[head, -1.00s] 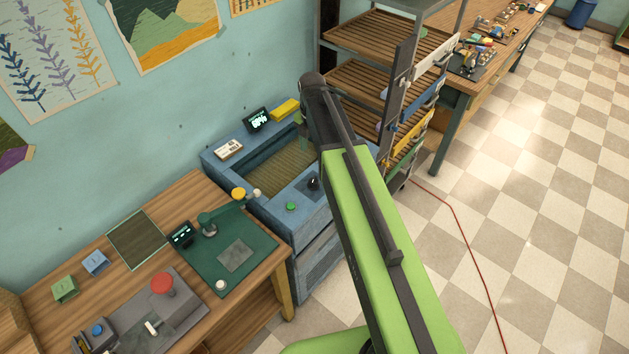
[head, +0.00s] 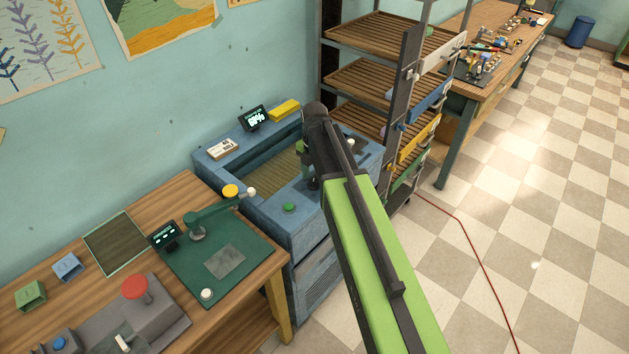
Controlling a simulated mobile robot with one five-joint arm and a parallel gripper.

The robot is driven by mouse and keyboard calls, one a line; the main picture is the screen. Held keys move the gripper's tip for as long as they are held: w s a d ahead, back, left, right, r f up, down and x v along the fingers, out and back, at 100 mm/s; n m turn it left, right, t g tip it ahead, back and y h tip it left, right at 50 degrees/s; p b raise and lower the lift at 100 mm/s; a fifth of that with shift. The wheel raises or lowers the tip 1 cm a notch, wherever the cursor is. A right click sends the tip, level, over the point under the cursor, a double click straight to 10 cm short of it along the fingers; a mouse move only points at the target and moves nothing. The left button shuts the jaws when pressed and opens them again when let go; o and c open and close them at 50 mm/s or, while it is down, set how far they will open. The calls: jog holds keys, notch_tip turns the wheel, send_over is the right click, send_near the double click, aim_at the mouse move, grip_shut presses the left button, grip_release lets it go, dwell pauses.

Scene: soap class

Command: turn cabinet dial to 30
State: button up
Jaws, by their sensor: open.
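The blue cabinet (head: 215,170) stands against the wall with a sunken slatted bay in its top. Its small black dial (head: 313,184) is on the front rim, right of a green button (head: 289,208). A small lit display (head: 256,118) stands at the cabinet's back; its reading is too small to make out. My gripper (head: 308,168) points down just above and behind the dial, open and empty. The arm hides part of it, and I cannot tell whether its fingers touch the dial. The dial's setting is not legible.
A wooden bench (head: 190,195) with a green press (head: 197,230) and a grey box with a red button (head: 134,288) stands at left. A yellow block (head: 284,109) and a white label card (head: 223,149) lie on the cabinet. A slatted rack (head: 370,80) stands close at right.

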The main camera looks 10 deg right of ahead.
grip_shut()
